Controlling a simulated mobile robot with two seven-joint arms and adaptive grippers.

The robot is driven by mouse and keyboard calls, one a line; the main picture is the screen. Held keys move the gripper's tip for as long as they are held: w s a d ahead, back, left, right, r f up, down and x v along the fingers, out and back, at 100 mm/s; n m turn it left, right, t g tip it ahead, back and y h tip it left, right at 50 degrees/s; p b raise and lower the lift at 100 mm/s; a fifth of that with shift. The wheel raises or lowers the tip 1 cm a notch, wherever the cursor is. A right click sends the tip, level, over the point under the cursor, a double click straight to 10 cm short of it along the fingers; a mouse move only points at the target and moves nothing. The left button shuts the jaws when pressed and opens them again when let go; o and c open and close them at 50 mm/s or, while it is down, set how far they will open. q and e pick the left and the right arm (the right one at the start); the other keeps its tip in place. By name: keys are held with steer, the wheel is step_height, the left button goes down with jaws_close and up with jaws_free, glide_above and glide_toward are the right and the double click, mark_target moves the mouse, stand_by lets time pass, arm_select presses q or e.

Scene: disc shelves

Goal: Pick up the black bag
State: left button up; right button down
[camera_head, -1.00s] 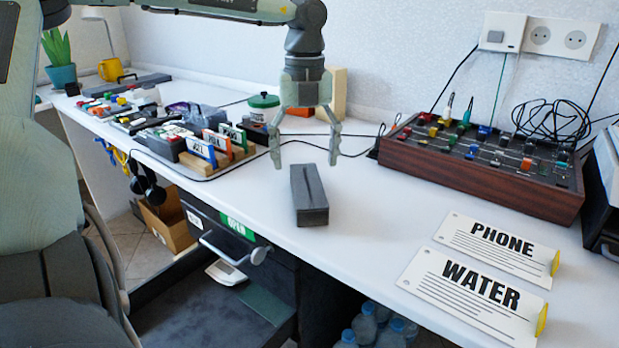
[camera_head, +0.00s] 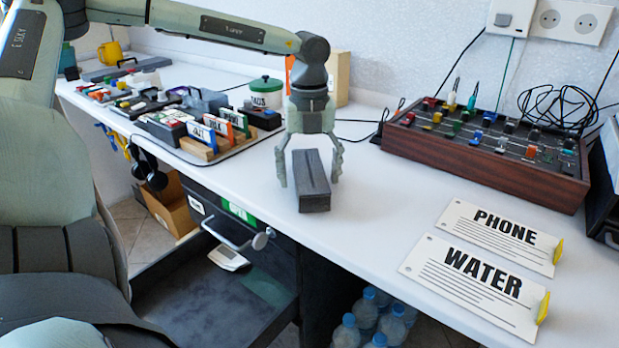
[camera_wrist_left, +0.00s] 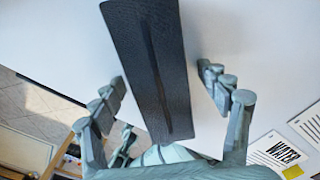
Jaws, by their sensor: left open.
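The black bag (camera_head: 311,183) is a dark, oblong block with a seam along its top. It lies on the white table near the front edge. My left gripper (camera_head: 308,182) is open, pointing down over the bag, with one finger on each side of it. In the left wrist view the bag (camera_wrist_left: 152,65) extends between the spread fingers of the gripper (camera_wrist_left: 168,95), with a clear gap on the right side. Whether either finger touches it I cannot tell. My right gripper is not in view.
A wooden-sided control panel (camera_head: 485,155) with cables stands at the back right. Two signs, PHONE (camera_head: 500,235) and WATER (camera_head: 475,287), lie at the front right. A card rack (camera_head: 215,145) and a green-lidded jar (camera_head: 266,92) are to the left. An open drawer (camera_head: 215,290) is below the table.

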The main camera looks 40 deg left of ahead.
arm_select(q)
steer(key=c, duration=1.3)
steer(key=shift+c, duration=1)
steer(key=shift+r, duration=0.15)
